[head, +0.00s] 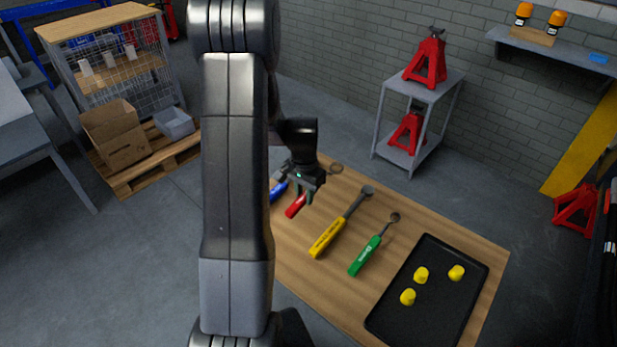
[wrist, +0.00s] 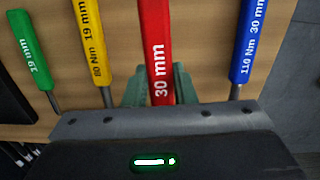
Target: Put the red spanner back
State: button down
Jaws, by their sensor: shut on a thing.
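The red spanner (head: 294,208) is at the back left of the wooden table in the head view, partly hidden by my gripper (head: 305,196). In the wrist view its red handle (wrist: 156,45), marked 30 mm, runs between the green fingers of my gripper (wrist: 158,92). The fingers are shut on this handle. I cannot tell whether the spanner touches the table or is slightly above it.
A blue spanner (head: 278,191) lies left of the red one. A yellow spanner (head: 328,238) and a green spanner (head: 365,256) lie to the right. A black tray (head: 428,241) with yellow pieces is at the table's right end. A wooden pallet (head: 160,172) stands on the floor.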

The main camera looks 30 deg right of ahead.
jog(key=shift+w+d, duration=0.3)
jog(key=shift+d, duration=0.1)
jog(key=shift+s+a+r, duration=0.1)
jog(key=shift+s+a, duration=0.05)
jog(key=shift+r, duration=0.1)
notch_tip(320, 180, down, 8)
jog(key=b, duration=0.6)
jog(key=shift+b, duration=0.3)
jog(key=c, duration=1.1)
grip_release()
notch_tip(320, 180, up, 14)
jog(key=shift+f, duration=0.1)
